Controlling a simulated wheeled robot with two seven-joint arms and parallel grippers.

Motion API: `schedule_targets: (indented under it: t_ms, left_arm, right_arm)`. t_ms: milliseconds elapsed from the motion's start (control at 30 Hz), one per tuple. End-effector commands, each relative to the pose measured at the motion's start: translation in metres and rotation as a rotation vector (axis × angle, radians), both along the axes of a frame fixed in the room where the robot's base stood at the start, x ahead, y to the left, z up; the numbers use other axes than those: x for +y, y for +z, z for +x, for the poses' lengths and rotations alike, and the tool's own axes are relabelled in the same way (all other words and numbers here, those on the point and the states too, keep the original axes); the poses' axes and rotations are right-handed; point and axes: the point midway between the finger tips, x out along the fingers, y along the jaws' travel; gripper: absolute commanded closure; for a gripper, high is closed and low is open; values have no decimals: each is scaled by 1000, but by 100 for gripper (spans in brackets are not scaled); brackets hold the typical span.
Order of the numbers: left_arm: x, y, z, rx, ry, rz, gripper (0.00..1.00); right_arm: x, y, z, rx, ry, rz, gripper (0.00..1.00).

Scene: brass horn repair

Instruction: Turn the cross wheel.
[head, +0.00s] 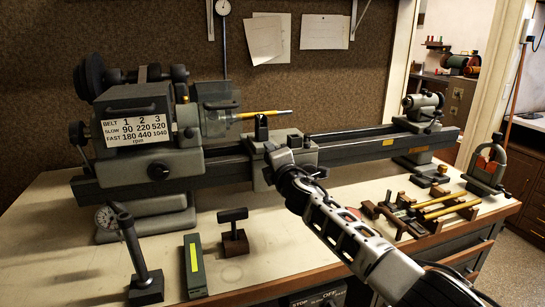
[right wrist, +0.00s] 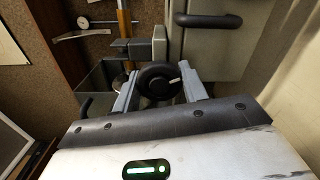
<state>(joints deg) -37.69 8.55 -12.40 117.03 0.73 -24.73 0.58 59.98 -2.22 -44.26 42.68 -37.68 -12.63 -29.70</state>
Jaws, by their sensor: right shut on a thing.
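The cross wheel (right wrist: 158,80) is a round black handwheel with a pale mark on its right side, in the middle of the right wrist view. My right gripper (right wrist: 160,90) has its two grey fingers on either side of the wheel and is shut on it. In the head view my right arm reaches from the lower right to the lathe carriage (head: 308,154), with the right gripper (head: 279,163) at its front. There the wheel is hidden behind my own wrist. My left gripper is not in view.
The lathe headstock (head: 130,160) stands left, the tailstock (head: 422,108) right, along a dark bed (head: 350,140). A dial stand (head: 137,265), a green box (head: 195,265) and a T-shaped tool (head: 233,235) stand on the bench front. Brass rods (head: 445,209) lie right of my arm.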

Motion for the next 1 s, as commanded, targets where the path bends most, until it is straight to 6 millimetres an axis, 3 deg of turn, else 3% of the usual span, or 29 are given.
schedule_targets:
  t_ms: [400,1000]
  left_arm:
    - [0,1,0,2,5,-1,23]
    - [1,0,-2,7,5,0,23]
  right_arm:
    - [-2,-1,0,-61,-4,-197,80]
    - [-2,-1,0,-72,-3,-229,80]
